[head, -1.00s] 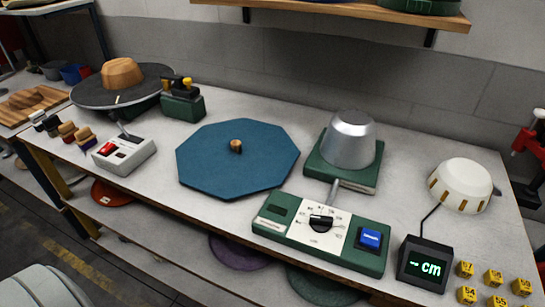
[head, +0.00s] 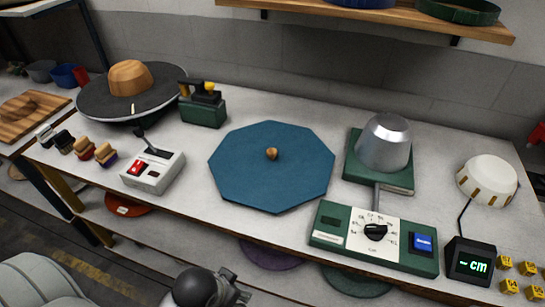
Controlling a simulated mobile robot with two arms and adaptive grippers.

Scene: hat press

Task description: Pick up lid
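A flat blue octagonal lid (head: 272,180) lies in the middle of the workbench in the head view. A small wooden knob (head: 272,153) stands at its centre. Nothing touches the lid from above. No gripper fingers show in the view. Parts of my own body, pale at the bottom left and dark at the bottom centre, show at the lower edge, short of the bench.
A control box with a lever (head: 153,172) stands left of the lid, and a green dial panel (head: 373,238) to its front right. A metal form (head: 384,143) on a green base stands right. A dark round plate (head: 128,99) with a wooden block is back left.

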